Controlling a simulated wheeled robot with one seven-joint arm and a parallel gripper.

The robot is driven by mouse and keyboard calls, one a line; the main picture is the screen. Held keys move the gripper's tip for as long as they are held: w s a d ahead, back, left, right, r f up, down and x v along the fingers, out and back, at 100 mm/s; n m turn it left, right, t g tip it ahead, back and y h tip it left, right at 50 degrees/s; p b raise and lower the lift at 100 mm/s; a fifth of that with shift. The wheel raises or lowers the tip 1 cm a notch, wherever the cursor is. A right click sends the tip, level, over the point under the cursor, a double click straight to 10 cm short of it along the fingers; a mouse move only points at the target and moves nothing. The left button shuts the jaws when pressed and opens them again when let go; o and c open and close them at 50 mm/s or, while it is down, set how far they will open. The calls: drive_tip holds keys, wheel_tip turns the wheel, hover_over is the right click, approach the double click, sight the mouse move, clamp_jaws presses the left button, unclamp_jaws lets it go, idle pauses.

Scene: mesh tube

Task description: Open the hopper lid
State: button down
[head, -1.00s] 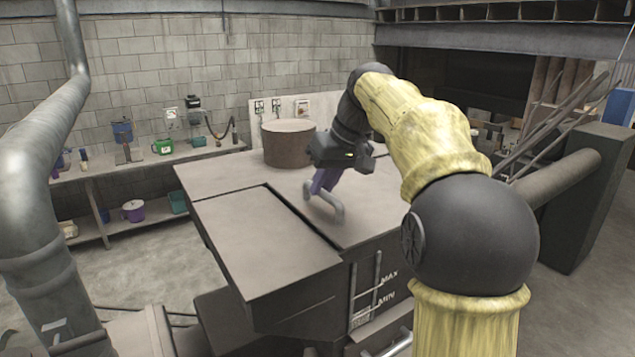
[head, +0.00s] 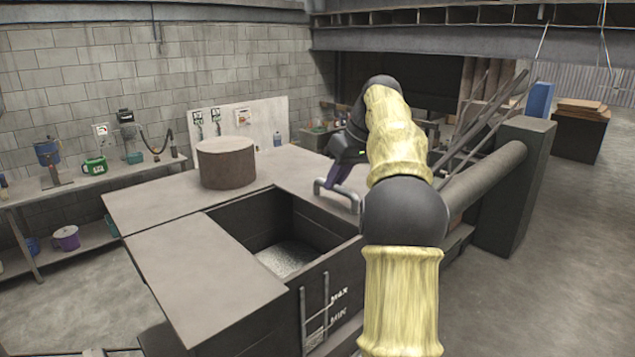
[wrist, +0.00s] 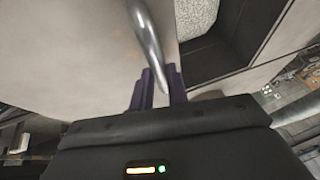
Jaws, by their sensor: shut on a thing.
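The hopper lid (head: 300,176) is a flat grey panel. It lies to the right of the square hopper opening, which is largely uncovered. Pale grainy material (head: 288,258) shows inside. The lid's bent metal handle (head: 332,198) stands near the opening's right edge. My gripper (head: 340,176) is shut on the handle. In the wrist view, the purple fingers of my gripper (wrist: 160,82) are on either side of the handle bar (wrist: 147,36), with the lid surface (wrist: 80,60) beneath. The open hopper shows at upper right there. The lid's far part is hidden behind my arm.
A brown drum (head: 226,163) stands on the hopper top behind the opening. A fixed front panel (head: 205,275) lies left of it. A thick pipe (head: 485,175) and dark post (head: 515,180) stand right of my arm. A workbench (head: 85,185) runs along the left wall.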

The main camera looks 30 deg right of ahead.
idle(0.3)
drive_tip(key=c, duration=1.4)
unclamp_jaws()
drive_tip(key=shift+w+d, duration=0.1)
drive_tip(key=shift+d, duration=0.05)
drive_tip(key=shift+o, duration=0.2)
drive_tip(key=shift+r, duration=0.15)
drive_tip(key=shift+v, duration=2)
drive_tip(key=s+d+b, duration=0.2)
drive_tip(key=s+d, duration=0.5)
drive_tip(key=s, duration=0.3)
drive_tip(key=shift+d+r, duration=0.35)
drive_tip(key=shift+w, duration=0.1)
